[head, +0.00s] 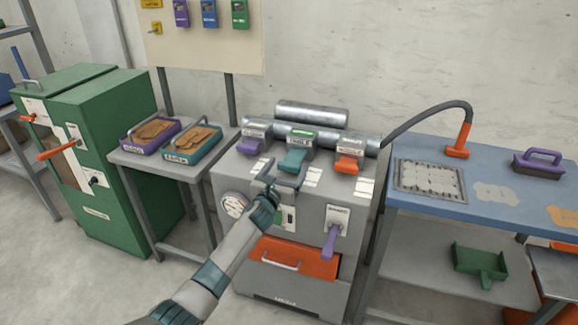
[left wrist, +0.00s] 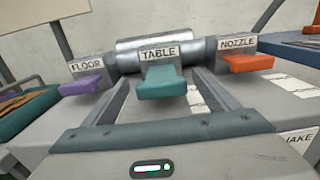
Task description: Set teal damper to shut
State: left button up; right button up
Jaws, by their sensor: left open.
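The teal damper (head: 293,160) is the middle one of three handles on top of the grey machine (head: 300,222). In the left wrist view the teal damper (left wrist: 160,84) sticks out toward me below a label reading TABLE. My left gripper (head: 279,172) is open and empty, just in front of the teal damper. In the left wrist view its two fingers (left wrist: 163,88) reach forward on either side of the teal handle; I cannot tell whether they touch it. My right gripper is not in view.
A purple FLOOR handle (left wrist: 82,86) is left of the teal one, an orange NOZZLE handle (left wrist: 248,63) right. A purple lever (head: 329,242) and an orange drawer (head: 290,256) are on the machine front. A blue-topped bench (head: 450,205) stands right, a green cabinet (head: 110,150) left.

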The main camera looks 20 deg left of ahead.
aim_at(290, 163)
pick_arm(q)
jog(key=shift+w, duration=0.9)
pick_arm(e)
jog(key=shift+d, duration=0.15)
